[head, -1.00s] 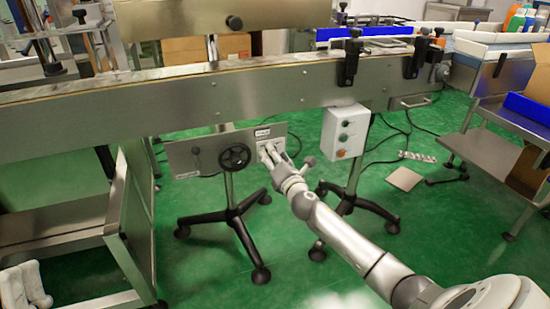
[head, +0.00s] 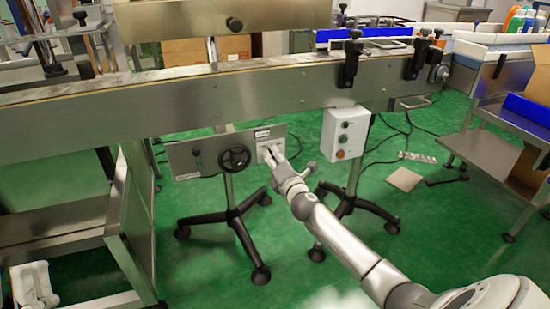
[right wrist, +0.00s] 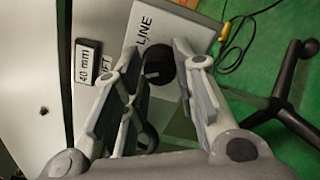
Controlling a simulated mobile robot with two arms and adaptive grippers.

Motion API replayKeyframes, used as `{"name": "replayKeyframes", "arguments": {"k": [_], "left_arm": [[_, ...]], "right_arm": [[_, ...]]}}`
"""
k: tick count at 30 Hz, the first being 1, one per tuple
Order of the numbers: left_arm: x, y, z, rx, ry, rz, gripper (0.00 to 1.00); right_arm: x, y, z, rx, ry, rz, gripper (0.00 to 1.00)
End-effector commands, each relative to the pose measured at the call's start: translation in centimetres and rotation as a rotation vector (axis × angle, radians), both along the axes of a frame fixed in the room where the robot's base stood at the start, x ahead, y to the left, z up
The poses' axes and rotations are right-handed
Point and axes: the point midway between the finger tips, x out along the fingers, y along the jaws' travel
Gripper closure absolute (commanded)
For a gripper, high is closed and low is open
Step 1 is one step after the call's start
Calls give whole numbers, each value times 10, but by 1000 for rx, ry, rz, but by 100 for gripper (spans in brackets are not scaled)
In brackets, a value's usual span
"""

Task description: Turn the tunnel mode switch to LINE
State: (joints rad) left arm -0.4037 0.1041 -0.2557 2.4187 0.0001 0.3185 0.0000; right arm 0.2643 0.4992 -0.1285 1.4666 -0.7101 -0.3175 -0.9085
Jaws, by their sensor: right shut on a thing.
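The tunnel mode switch, a black knob (right wrist: 160,72), sits on a light plate marked LINE (right wrist: 140,32) in the right wrist view. Another word on the plate is partly covered by my finger. My right gripper (right wrist: 161,58) is shut on the knob, with one finger on each side. In the head view my right gripper (head: 268,151) is at the right end of the grey panel (head: 212,145) under the conveyor and hides the knob. Which way the knob points is unclear. My left gripper (head: 32,285) shows at the bottom left; its jaw opening is unclear.
A black handwheel (head: 235,157) is on the same panel, left of the switch. A white control box (head: 345,132) with buttons hangs to the right. The conveyor (head: 260,92) runs just above. A tag reading 40 mm (right wrist: 87,62) is beside the plate.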

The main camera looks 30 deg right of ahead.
Motion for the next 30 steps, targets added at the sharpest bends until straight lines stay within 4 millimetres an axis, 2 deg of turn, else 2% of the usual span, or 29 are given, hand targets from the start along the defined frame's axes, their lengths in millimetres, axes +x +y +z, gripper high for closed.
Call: {"name": "replayKeyframes", "arguments": {"k": [11, 17, 24, 30], "left_arm": [[23, -3, -27, 57, 196, 9, 60], [35, -3, -52, 98, 343, 17, 60], [46, 1, -92, 158, 569, 31, 60], [45, 7, -134, 215, 791, 43, 60]], "right_arm": [[0, 1, 0, 353, -82, -1, 97], [0, 1, 0, 537, -126, 0, 97], [0, 1, 1, 759, -178, -1, 97], [0, 1, 1, 939, -223, 0, 97]]}}
